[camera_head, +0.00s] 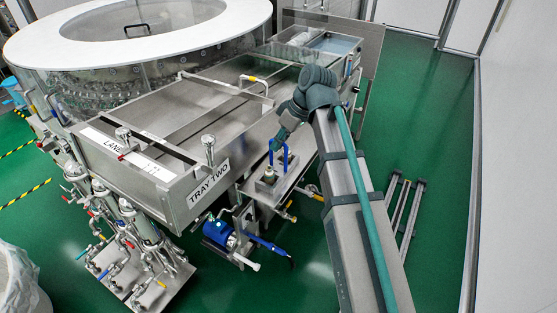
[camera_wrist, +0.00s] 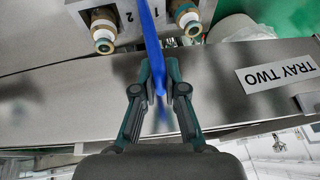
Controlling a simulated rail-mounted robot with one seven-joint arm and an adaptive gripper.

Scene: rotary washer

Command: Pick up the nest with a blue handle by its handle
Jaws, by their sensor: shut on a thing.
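A thin blue handle (camera_wrist: 154,40) runs down the middle of the wrist view and passes between my fingertips. My gripper (camera_wrist: 158,78) is shut on this handle, with one finger on each side. In the head view my gripper (camera_head: 281,138) is at the top of the upright blue handle (camera_head: 271,158), above the small steel ledge beside the large tray. A small metal body (camera_head: 268,177) at the foot of the handle appears to be the nest. It looks upright; I cannot tell whether it touches the ledge.
The long steel tray marked TRAY TWO (camera_head: 208,183) stands left of my gripper. Its label (camera_wrist: 279,73) appears upside down in the wrist view. Two brass-and-white fittings, left (camera_wrist: 103,32) and right (camera_wrist: 188,20), flank the handle. A blue motor (camera_head: 218,232) sits below.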

